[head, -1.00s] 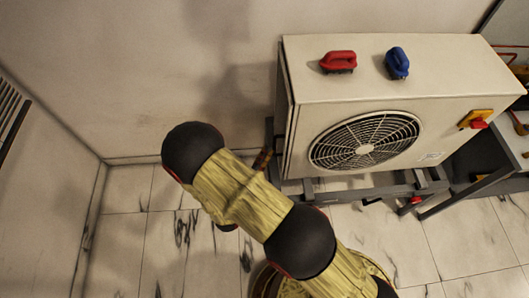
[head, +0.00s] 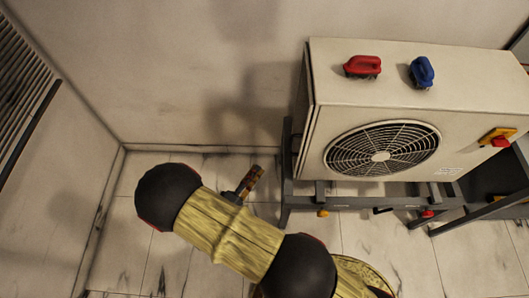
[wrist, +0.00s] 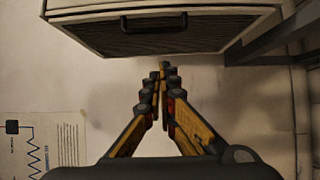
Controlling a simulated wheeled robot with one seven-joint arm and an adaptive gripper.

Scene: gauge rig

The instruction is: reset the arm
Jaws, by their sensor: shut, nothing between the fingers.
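My gripper (wrist: 162,75) is shut with nothing between its fingertips; its yellow and dark fingers meet in the middle of the wrist view. In the head view a small part of my gripper (head: 251,180) shows beyond my arm, left of the white fan unit (head: 335,72) and apart from it. My arm, with wood-patterned links and black joints, crosses the lower middle of the head view.
A red gauge (head: 362,67) and a blue gauge (head: 421,72) stand on top of the unit. A yellow and red switch (head: 498,137) is on its front. A dark metal frame (head: 345,191) carries the unit. A printed sheet (wrist: 45,142) shows at left. Tiled floor (head: 120,235) at left is clear.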

